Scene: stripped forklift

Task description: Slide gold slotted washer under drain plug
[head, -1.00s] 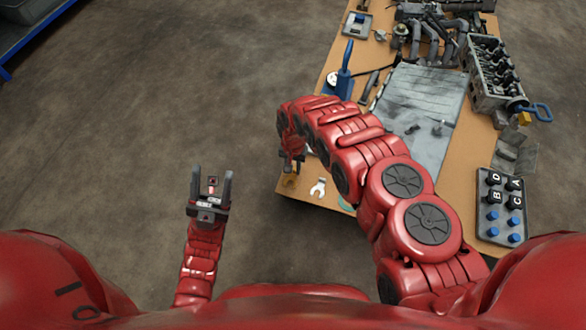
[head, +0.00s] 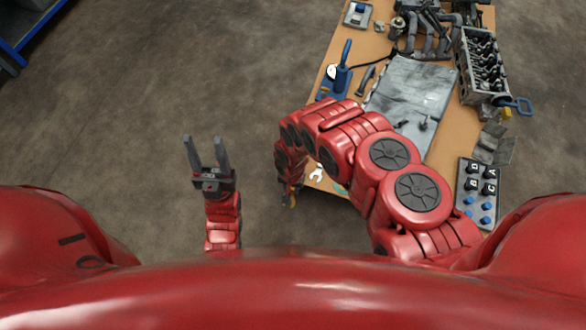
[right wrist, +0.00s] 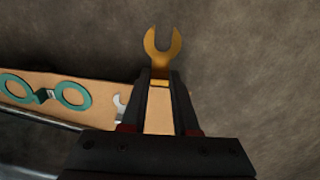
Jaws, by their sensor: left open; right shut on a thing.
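The gold slotted washer (right wrist: 162,50) is a flat, fork-shaped piece with an open slot. In the right wrist view my right gripper (right wrist: 160,82) is shut on its base, and the slot points away from the fingers. In the head view my right gripper (head: 290,192) hangs just off the table's near left corner, with a bit of gold at its tip. My left gripper (head: 206,154) is open and empty over bare floor, left of the table. I cannot make out the drain plug in either view.
The wooden table (head: 324,181) carries a silver slotted piece (head: 316,173), a grey plate (head: 408,95), an engine block (head: 482,65), a blue-handled tool (head: 343,72) and a lettered tray (head: 478,198). Teal rings (right wrist: 72,96) lie near the table edge.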

